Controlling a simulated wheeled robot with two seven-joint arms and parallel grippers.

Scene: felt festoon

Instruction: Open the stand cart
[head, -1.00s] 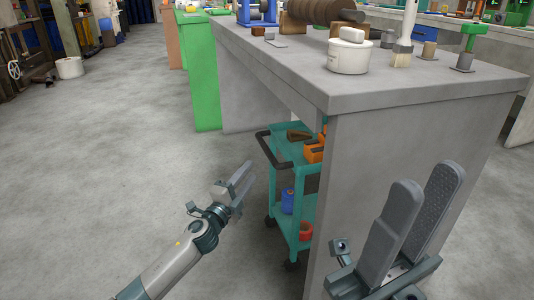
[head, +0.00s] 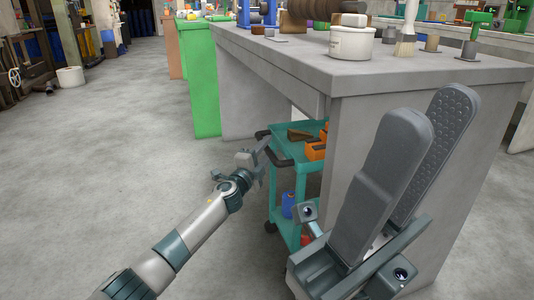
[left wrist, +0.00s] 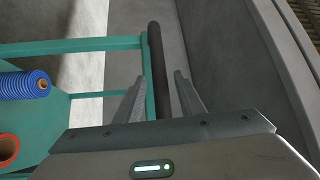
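The stand cart is teal with trays, and its near tray edge (head: 283,172) shows partly under the grey bench in the head view. Its dark handle (head: 275,152) sticks out on the left. My left gripper (head: 262,147) is at this handle. In the left wrist view the dark handle bar (left wrist: 158,60) lies between the two fingers of my left gripper (left wrist: 157,90), which are apart, with a gap visible beside the bar. My right gripper (head: 425,125) is raised in front of the bench end, its fingers apart and empty. It hides part of the cart's lower right.
The grey bench (head: 440,75) stands over the cart, its end panel close to my right gripper. A white tub (head: 350,43) and a brush (head: 406,35) stand on it. A blue spool (left wrist: 25,84) lies on the cart. The floor (head: 100,150) at left is clear.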

